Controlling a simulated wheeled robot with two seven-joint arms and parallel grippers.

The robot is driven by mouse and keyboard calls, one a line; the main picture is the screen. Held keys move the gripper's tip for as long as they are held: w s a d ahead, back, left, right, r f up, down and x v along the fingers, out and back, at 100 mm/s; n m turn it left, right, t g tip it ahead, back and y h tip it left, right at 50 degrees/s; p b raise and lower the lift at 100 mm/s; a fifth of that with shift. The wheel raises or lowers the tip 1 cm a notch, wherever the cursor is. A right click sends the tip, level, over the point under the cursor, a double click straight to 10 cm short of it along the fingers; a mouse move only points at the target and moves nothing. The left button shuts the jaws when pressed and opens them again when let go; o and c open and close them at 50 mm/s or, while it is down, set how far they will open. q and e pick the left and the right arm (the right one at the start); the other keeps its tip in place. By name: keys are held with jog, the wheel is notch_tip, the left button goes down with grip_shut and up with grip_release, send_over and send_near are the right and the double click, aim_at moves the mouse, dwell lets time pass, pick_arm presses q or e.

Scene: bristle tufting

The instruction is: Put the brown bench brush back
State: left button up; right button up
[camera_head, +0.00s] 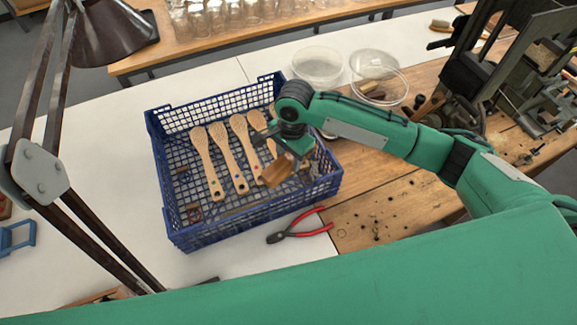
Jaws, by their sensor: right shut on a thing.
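My right gripper (290,145) comes in from the right over the right part of the blue crate (205,238). It is shut on a brown wooden piece (277,172), which hangs tilted below it; the gripper hides part of this piece, and I cannot tell for sure that it is the bench brush. A brush with pale bristles (441,25) lies far off at the top right, on the white bench top. My left gripper is not in view.
Several pale wooden brushes (207,160) lie side by side in the crate. Red-handled pliers (302,228) lie in front of it. Clear round dishes (318,65) stand behind. A dark lamp arm (95,235) crosses the left side. Metal machinery (510,85) stands at right.

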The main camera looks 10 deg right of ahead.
aim_at(289, 167)
jog(key=shift+f, duration=0.85)
notch_tip(289, 167, down, 4)
jog(key=shift+f+p, duration=0.1)
jog(key=shift+p, duration=0.45)
jog(key=shift+c, duration=0.8)
jog(key=shift+s+f, duration=0.1)
jog(key=shift+c, duration=0.4)
jog(key=o, duration=1.2)
jog(key=shift+r, duration=0.5)
jog(key=r+b, duration=0.1)
jog(key=r, duration=0.2)
jog(key=r+b, duration=0.1)
jog(key=r, duration=0.3)
jog(key=d+r+b, duration=0.1)
jog(key=r, duration=0.3)
jog(key=shift+w+r, duration=0.1)
jog(key=shift+w, duration=0.3)
